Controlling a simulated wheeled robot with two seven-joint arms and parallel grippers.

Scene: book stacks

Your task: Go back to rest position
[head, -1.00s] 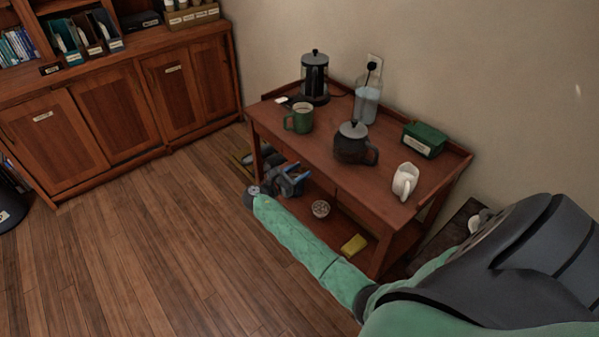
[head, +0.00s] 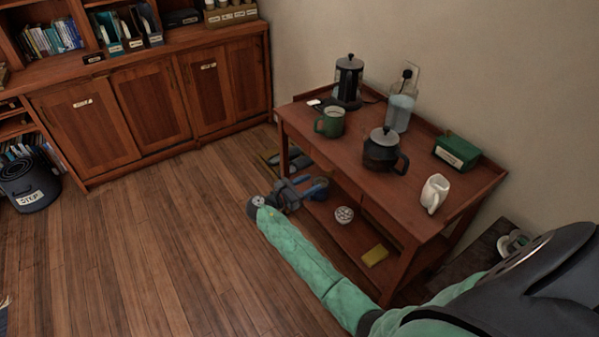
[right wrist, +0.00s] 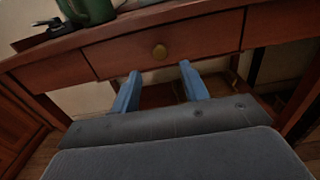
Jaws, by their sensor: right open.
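My right gripper (head: 308,190) has blue fingertips and is in front of the wooden side table (head: 350,150), below its top edge. In the right wrist view the two blue fingers (right wrist: 160,92) stand apart with nothing between them. I cannot tell from the wrist view how near the fingers are to the drawer. My green right arm reaches in from the lower right in the head view. My left gripper is not in view.
A yellow sponge (head: 375,255) lies on the lower shelf.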

